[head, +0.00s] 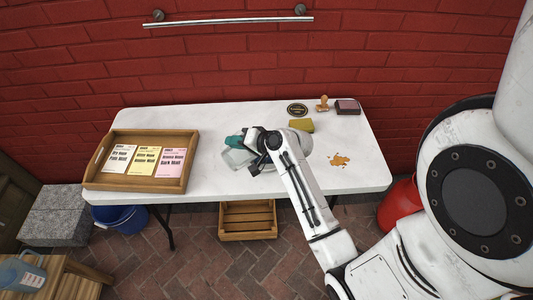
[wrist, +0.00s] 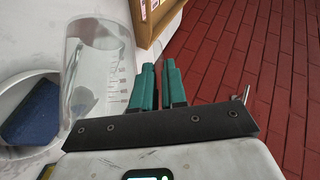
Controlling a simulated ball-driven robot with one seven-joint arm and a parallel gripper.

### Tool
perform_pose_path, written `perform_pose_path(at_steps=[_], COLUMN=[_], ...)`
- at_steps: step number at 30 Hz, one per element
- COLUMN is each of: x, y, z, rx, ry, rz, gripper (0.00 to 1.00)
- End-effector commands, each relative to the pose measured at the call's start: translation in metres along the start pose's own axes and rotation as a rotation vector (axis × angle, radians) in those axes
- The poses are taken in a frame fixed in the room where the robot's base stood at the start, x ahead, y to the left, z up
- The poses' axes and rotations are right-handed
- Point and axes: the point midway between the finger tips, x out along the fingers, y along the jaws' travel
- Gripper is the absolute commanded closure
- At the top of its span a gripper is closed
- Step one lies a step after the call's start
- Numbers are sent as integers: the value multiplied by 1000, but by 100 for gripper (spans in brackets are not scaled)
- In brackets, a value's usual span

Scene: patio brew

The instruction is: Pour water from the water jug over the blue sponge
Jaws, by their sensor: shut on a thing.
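The water jug is a clear vessel with measuring marks, seen at the left of the wrist view (wrist: 92,75) and by my gripper in the head view (head: 238,158). It looks tilted in the head view; its water level is unclear. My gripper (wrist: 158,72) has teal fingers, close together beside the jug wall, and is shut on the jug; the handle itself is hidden. In the head view my gripper (head: 236,141) is over the middle of the table. The blue sponge (wrist: 30,110) lies on a white round dish (wrist: 18,75), left of the jug. My arm mostly hides it in the head view.
A wooden tray (head: 182,184) with three cards is on the table's left. A yellow sponge (head: 302,126), a black round coaster (head: 297,110), a stamp (head: 322,104) and a pad (head: 347,107) are at the back right. A brown spill (head: 340,160) marks the white tabletop (head: 365,140).

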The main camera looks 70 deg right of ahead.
Motion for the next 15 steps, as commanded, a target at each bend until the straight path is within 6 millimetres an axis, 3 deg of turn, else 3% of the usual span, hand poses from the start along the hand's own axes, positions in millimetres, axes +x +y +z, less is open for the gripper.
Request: perform_pose_path(at_steps=[15], x=[4], y=[-6], z=[7], rx=[6], ry=[0], rz=[-12], gripper=[100])
